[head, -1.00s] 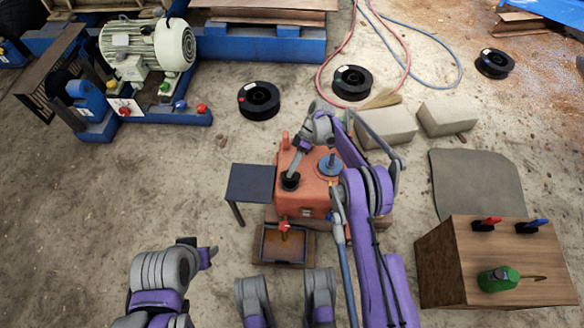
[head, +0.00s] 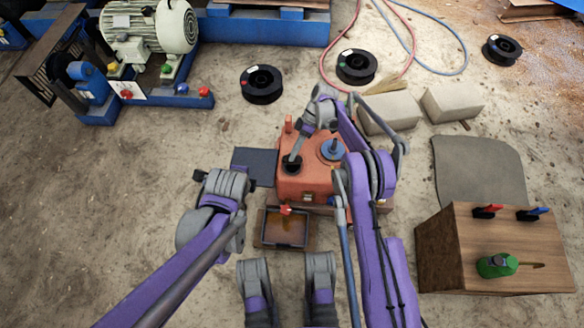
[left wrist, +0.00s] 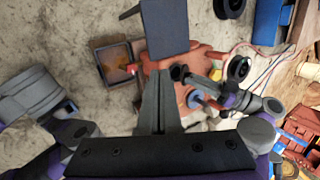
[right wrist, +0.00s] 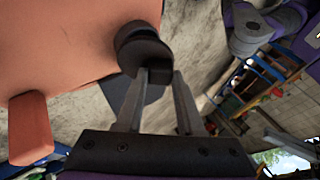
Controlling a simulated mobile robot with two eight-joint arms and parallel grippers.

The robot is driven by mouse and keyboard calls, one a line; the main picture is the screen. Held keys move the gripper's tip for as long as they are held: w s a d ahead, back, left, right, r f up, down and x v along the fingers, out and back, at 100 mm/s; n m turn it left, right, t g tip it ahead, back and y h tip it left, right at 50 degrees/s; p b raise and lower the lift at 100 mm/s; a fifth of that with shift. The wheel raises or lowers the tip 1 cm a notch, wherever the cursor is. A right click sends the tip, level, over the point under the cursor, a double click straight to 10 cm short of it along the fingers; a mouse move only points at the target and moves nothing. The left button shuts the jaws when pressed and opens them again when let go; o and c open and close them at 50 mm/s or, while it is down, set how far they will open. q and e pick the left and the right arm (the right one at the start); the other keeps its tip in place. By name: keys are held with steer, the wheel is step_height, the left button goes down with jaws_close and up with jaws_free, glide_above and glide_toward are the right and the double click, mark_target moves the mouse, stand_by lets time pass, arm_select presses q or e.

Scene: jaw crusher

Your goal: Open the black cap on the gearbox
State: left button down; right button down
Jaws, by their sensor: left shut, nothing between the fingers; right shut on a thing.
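The orange gearbox (head: 305,182) stands in the middle of the head view. Its black cap (head: 291,164) is on the top left part; it also shows in the right wrist view (right wrist: 140,45) and the left wrist view (left wrist: 178,73). My right gripper (right wrist: 162,75) is shut on the black cap from one side. In the head view the right gripper (head: 295,157) reaches down to the cap, which still appears at the gearbox top. My left gripper (head: 199,176) is shut and empty, left of the gearbox near the dark side plate (head: 256,163).
A tray (head: 285,229) with brownish content sits in front of the gearbox under a red-handled tap (head: 286,210). A wooden box (head: 490,250) with a green oil can (head: 497,265) stands at right. Concrete blocks (head: 388,113) lie behind.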

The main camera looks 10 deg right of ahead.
arm_select(q)
steer(key=w+d+f+m+t+h, duration=0.1)
steer(key=w+d+f+m, duration=0.2)
steer(key=d+f+m, duration=0.45)
steer(key=w+d+f+m, duration=0.3)
steer(key=d+m, duration=0.2)
steer(key=m, duration=0.5)
steer(key=x, duration=1)
steer(key=shift+d, duration=0.1)
